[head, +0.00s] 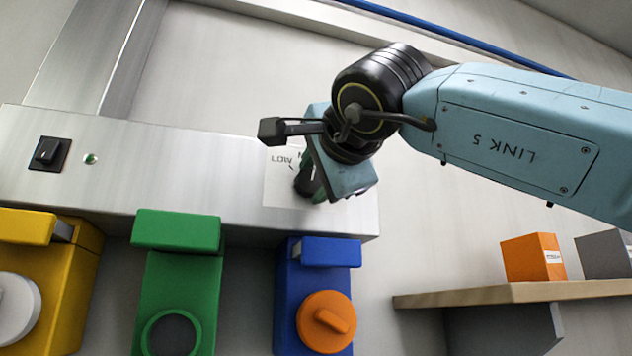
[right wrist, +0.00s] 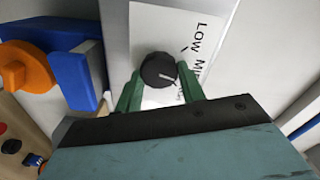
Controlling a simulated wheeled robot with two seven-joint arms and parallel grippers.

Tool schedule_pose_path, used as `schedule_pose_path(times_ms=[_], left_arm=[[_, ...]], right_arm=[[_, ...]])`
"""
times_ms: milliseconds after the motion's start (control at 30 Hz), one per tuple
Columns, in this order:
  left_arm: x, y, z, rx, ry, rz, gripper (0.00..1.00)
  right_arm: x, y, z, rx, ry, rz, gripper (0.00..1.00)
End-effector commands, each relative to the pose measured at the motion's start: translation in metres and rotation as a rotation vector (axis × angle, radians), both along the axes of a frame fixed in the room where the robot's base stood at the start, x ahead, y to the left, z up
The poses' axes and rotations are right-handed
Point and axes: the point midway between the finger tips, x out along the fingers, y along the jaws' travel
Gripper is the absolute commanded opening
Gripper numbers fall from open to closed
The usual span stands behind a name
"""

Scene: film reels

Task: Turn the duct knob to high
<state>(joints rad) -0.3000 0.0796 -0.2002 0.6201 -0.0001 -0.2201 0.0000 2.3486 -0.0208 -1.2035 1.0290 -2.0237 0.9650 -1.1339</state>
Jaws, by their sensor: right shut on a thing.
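The duct knob (right wrist: 158,70) is a round black dial with a white pointer line, set on a white label plate (right wrist: 150,25). In the right wrist view "LOW" and the start of a word "MI" read beside it; lower lettering is mostly hidden by a finger. The pointer faces right in that view, roughly toward the "MI" lettering. My right gripper (right wrist: 160,84) has its two green fingers closed on either side of the knob. In the head view the right gripper (head: 312,184) covers much of the knob and plate (head: 280,183). My left gripper is not in view.
A metal duct panel (head: 190,170) carries a black switch (head: 49,153) and a small green light (head: 90,158). Below hang yellow (head: 75,270), green (head: 178,275) and blue (head: 287,300) units. A wooden shelf (head: 480,296) with an orange box (head: 532,257) is at right.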

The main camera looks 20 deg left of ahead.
Motion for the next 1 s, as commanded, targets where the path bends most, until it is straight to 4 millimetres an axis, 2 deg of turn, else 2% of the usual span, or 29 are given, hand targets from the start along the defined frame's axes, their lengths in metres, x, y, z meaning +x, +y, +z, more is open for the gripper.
schedule_pose_path(times_ms=[500, 1000], left_arm=[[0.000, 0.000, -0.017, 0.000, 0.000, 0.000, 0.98], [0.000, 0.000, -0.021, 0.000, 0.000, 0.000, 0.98]], right_arm=[[0.000, 0.000, -0.002, 0.355, 0.239, -0.001, 0.16], [0.000, 0.000, -0.003, 0.479, 0.325, -0.002, 0.16]])
